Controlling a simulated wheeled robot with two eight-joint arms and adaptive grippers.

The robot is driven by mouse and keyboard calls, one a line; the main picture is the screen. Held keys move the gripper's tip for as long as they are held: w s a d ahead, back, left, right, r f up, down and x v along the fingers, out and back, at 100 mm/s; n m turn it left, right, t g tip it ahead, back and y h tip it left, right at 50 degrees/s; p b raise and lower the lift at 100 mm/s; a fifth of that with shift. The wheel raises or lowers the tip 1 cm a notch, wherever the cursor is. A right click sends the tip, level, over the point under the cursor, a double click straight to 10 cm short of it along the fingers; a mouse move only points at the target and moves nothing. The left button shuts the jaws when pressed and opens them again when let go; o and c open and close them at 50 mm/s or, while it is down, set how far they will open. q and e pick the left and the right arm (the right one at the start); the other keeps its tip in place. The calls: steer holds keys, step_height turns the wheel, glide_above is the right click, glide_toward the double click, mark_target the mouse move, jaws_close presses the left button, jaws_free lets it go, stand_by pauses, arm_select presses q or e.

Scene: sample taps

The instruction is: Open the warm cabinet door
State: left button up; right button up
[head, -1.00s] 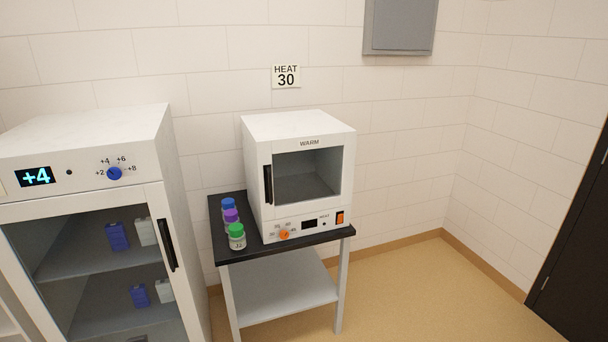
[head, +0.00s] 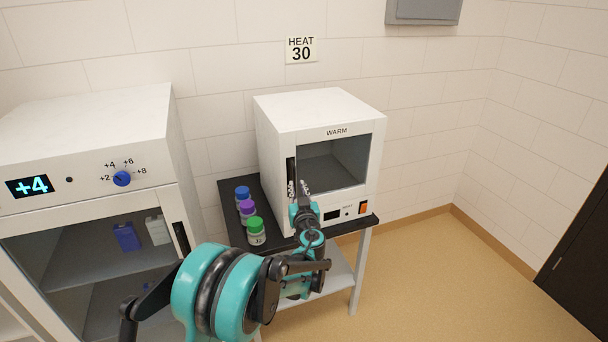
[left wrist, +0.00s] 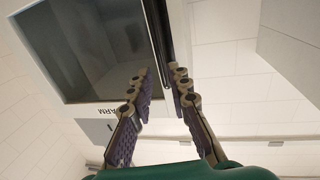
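The warm cabinet (head: 300,111) is a white box labelled WARM, with a glass-fronted door (head: 331,165) that is shut. Its black upright handle (head: 291,167) is on the door's left side. My left gripper (head: 298,187) is in front of the door with its fingers apart, at the handle's lower part. In the left wrist view the handle (left wrist: 158,35) runs into the gap between the fingers of the left gripper (left wrist: 160,72). I cannot tell whether either finger touches it. My right gripper is out of view.
Blue-, purple- and green-capped jars (head: 255,232) stand on the black table top (head: 232,197) left of the cabinet, close to my arm. A white fridge (head: 90,130) reading +4 stands further left. The floor (head: 430,275) at the right is clear.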

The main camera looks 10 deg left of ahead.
mark_target(294, 178)
arm_select(q)
steer(key=b+x, duration=0.1)
steer(key=x, duration=0.5)
steer(key=shift+w+a, duration=0.2)
steer(key=shift+w, duration=0.05)
steer(key=shift+c, duration=0.2)
jaws_close()
